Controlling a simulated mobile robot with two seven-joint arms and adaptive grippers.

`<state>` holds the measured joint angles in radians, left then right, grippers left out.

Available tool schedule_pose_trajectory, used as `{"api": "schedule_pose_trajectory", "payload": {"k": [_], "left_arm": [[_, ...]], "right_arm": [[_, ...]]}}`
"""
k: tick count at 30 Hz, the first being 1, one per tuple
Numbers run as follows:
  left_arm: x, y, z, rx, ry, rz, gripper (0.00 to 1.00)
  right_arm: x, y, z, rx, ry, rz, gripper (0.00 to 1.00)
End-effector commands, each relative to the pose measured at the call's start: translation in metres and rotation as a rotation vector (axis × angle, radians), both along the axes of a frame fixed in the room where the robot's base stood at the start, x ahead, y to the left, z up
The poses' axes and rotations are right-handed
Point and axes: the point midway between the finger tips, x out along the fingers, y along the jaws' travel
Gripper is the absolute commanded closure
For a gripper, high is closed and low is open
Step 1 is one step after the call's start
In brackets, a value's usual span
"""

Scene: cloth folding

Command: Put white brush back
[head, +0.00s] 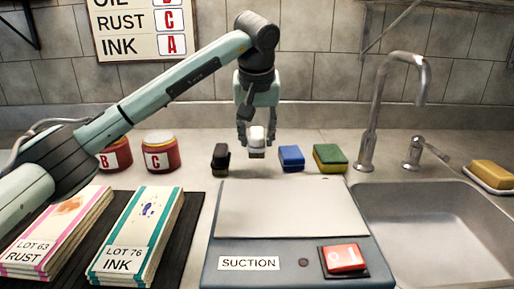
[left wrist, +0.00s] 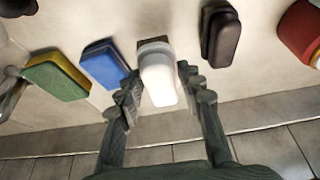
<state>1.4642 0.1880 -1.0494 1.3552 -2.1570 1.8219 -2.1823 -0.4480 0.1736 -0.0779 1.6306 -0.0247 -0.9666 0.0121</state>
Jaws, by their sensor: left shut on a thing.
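The white brush (head: 257,136) has a white body and a brownish underside. It is between the fingers of my left gripper (head: 257,138), at the back of the counter in the head view. In the left wrist view the white brush (left wrist: 157,76) lies between both fingers of my left gripper (left wrist: 157,85), which is shut on it. I cannot tell whether the brush touches the counter. A black brush (head: 220,158) is to its left and a blue brush (head: 291,157) to its right. My right gripper is not in view.
A green and yellow sponge (head: 330,157) lies right of the blue brush. The suction board (head: 290,207) with a red switch (head: 343,258) is in front. Red jars (head: 160,155), cloth stacks (head: 140,225), a tap (head: 372,115) and a sink (head: 430,230) stand around.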

Motion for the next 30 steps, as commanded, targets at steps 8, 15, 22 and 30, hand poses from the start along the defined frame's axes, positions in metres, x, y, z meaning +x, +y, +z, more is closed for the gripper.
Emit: {"api": "schedule_pose_trajectory", "payload": {"k": [8,15,22,30], "left_arm": [[0.0,-0.001,-0.035,-0.001,0.003,-0.001,0.9],[0.001,-0.001,-0.041,-0.001,-0.001,0.0,0.9],[0.001,-0.001,-0.043,0.0,-0.001,0.0,0.9],[0.001,-0.001,-0.043,0.0,-0.001,0.0,0.42]], "right_arm": [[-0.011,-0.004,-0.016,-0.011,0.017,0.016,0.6],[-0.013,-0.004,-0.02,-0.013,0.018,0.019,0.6],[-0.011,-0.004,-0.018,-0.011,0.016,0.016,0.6],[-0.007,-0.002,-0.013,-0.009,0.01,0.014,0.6]]}}
